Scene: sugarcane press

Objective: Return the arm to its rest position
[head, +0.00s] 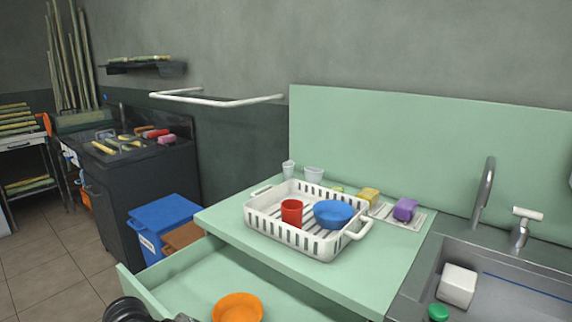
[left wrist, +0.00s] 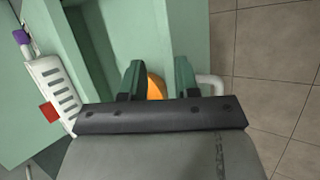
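My left gripper (left wrist: 159,72) shows in the left wrist view with its two dark green fingers apart and nothing held between them. An orange bowl (left wrist: 156,86) shows beyond the gap between the fingers. In the head view the same orange bowl (head: 238,307) lies in the open green drawer (head: 180,280). A dark part of my arm (head: 128,309) shows at the bottom left, by the drawer's front; the fingers are not visible there. My right gripper is in neither view.
A white dish rack (head: 318,245) holds a red cup (head: 291,212) and a blue bowl (head: 333,213) on the counter. A sink (head: 520,295) is at the right. A blue bin (head: 165,222) stands left of the counter. A white handle (left wrist: 213,82) is close to the right finger.

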